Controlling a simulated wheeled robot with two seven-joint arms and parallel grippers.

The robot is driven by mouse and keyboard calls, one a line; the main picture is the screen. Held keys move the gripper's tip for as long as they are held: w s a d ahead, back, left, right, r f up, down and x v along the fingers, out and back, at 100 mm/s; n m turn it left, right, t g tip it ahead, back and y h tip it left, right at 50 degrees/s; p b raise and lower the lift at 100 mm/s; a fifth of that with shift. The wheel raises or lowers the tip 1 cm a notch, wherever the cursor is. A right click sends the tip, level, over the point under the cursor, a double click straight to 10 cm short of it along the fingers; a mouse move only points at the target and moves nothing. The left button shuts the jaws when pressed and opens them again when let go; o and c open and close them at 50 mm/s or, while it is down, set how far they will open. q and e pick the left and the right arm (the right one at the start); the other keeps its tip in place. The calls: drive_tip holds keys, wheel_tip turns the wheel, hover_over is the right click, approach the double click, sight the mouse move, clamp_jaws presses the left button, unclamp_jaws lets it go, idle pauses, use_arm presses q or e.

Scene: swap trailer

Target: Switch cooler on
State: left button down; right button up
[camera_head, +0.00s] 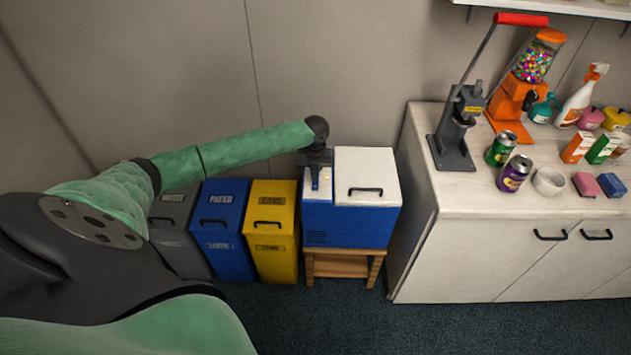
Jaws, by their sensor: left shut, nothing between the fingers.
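The cooler (352,220) is a blue box with a white lid and a black handle, standing on a small wooden stand. My left arm reaches in from the left. My left gripper (318,182) is shut and empty, pointing down over the narrow strip at the left of the cooler's top. A small yellowish spot shows on that strip by the fingertips. I cannot tell whether the fingers touch the cooler, and the switch itself is not clearly visible behind them. My right gripper is not in view.
Grey, blue and yellow bins (271,251) stand left of the cooler. A white cabinet (481,255) stands close on the right, bearing a can crusher (458,128), a gumball machine (528,75), cans, bottles and boxes. The dark floor (330,320) in front is clear.

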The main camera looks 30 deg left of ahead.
sight(315, 187)
use_arm(q)
wheel_tip(315, 187, up, 4)
drive_tip(key=shift+f+p, duration=0.25)
drive_tip(key=shift+p, duration=0.9)
